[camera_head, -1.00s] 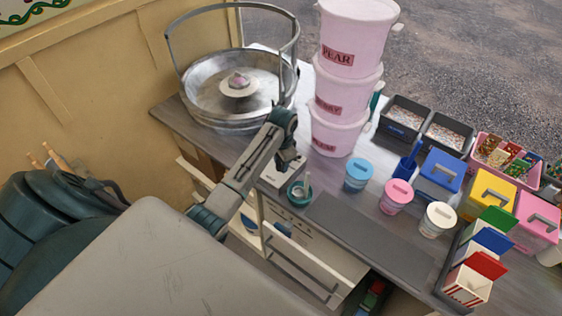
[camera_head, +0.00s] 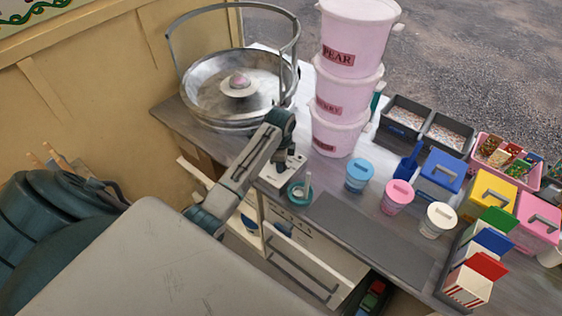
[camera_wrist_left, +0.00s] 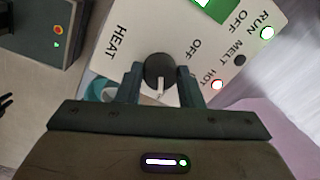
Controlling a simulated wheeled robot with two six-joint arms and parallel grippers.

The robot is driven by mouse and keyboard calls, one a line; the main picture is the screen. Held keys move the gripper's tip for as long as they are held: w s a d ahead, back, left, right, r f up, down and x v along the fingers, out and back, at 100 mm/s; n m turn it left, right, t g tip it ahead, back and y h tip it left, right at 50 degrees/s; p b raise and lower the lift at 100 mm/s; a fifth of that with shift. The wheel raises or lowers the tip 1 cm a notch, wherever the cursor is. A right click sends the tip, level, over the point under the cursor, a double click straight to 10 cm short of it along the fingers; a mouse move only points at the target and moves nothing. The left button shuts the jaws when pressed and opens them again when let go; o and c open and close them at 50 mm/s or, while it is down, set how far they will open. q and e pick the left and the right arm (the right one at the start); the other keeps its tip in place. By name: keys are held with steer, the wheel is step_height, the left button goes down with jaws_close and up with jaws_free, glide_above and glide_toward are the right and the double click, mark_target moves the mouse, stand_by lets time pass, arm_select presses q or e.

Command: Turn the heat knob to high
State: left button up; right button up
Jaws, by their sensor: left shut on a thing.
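The heat knob (camera_wrist_left: 158,68) is round and black with a white pointer mark, on a white control panel (camera_wrist_left: 122,60) lettered HEAT and OFF. In the left wrist view the pointer aims down the picture, toward my gripper's palm. My left gripper (camera_wrist_left: 160,84) is shut on the knob, one finger on each side. In the head view my left gripper (camera_head: 283,163) is at the white control box (camera_head: 297,162) on the counter, and the knob is too small to make out. My right gripper is not in view.
A metal floss pan (camera_head: 205,108) stands behind the control box. Stacked pink tubs (camera_head: 340,95) stand to its right. A teal ring-shaped item (camera_head: 300,193) and a blue-lidded cup (camera_head: 359,176) are close by. A dark mat (camera_head: 370,240) lies clear on the counter. A drawer (camera_head: 300,268) is open below.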

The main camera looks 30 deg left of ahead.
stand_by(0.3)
arm_select(q)
steer(key=o, duration=1)
steer(key=shift+c, duration=0.2)
steer(key=shift+r, duration=0.3)
step_height(320, 180, up, 8)
steer(key=b, duration=0.3)
steer(key=shift+s+d+f, duration=0.1)
steer(key=shift+f, duration=0.1)
step_height(320, 180, up, 3)
steer(key=shift+s+f+p, duration=0.15)
steer(key=shift+f+p, duration=0.05)
steer(key=shift+p, duration=0.45)
